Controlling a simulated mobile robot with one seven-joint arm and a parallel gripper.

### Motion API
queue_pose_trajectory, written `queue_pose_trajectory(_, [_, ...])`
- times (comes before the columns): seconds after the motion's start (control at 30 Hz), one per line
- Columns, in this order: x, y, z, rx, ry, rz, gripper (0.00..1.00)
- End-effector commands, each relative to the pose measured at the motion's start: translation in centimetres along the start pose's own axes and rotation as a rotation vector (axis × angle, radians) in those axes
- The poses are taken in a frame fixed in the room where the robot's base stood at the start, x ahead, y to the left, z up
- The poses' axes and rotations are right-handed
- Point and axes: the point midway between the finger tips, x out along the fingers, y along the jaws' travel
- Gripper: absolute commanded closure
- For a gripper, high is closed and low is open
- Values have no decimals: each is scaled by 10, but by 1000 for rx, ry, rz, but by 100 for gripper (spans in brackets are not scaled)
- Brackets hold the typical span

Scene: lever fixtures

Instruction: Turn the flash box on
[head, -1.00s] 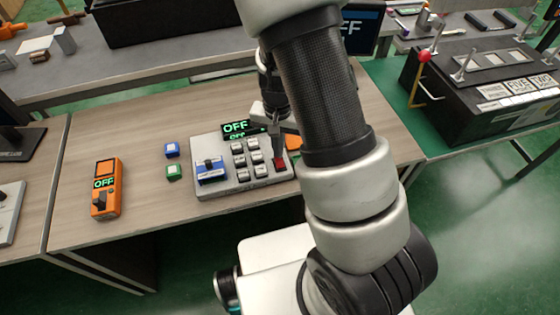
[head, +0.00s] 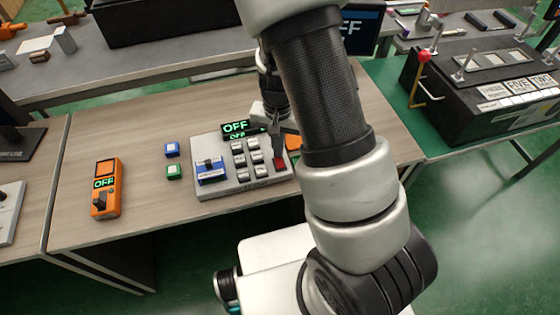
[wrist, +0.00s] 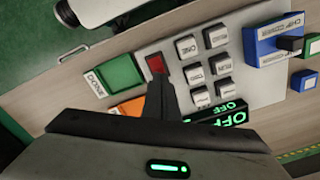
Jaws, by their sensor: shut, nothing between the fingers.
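A grey box (head: 235,187) with an OFF display (head: 235,127) stands on the wooden table; I cannot read a name that marks it as the flash box. It has rows of grey keys (head: 254,157), a blue slide part (head: 210,172) and a red button (head: 279,165) at its right edge. The red button (wrist: 155,63) also shows in the wrist view. My gripper (head: 277,155) is shut and empty, its tips pointing down just at the red button. In the wrist view the fingertips (wrist: 158,78) overlap the button's near edge; I cannot tell whether they touch.
An orange box (head: 106,190) with its own OFF display and dark lever stands at the left. Blue (head: 171,150) and green (head: 174,172) button blocks lie between the boxes. A green button (wrist: 118,73) labelled DONE is beside the grey box. A black lever box (head: 490,85) stands at right.

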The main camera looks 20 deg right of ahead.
Motion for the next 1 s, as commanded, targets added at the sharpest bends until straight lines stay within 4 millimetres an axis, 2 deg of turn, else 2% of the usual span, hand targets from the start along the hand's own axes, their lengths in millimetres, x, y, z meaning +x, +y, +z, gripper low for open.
queue_pose_trajectory(1.0, [15,0,0,0,0,0,100])
